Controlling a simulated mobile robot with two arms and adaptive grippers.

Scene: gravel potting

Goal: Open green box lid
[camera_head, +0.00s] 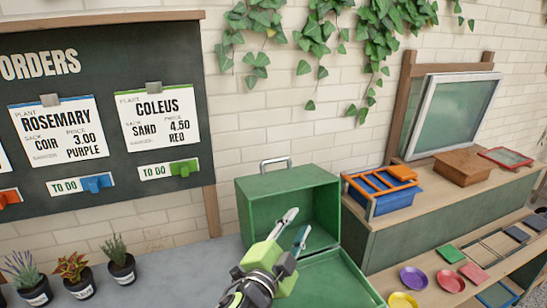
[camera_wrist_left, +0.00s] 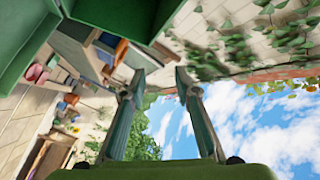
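The green box (camera_head: 255,220) stands on the grey counter with a metal handle on top. Its front is open and its inside shows. The green lid (camera_head: 335,280) lies lowered in front of the opening, partly behind my arm. My left gripper (camera_head: 296,227) is in front of the opening, its fingers apart and nothing between them. In the left wrist view the gripper (camera_wrist_left: 158,90) also shows spread and empty, with green box surfaces (camera_wrist_left: 120,15) at the top left. I cannot tell whether the gripper touches the lid. My right gripper is not in view.
Several potted plants (camera_head: 120,262) stand at the left on the counter. An order board (camera_head: 100,100) hangs behind.

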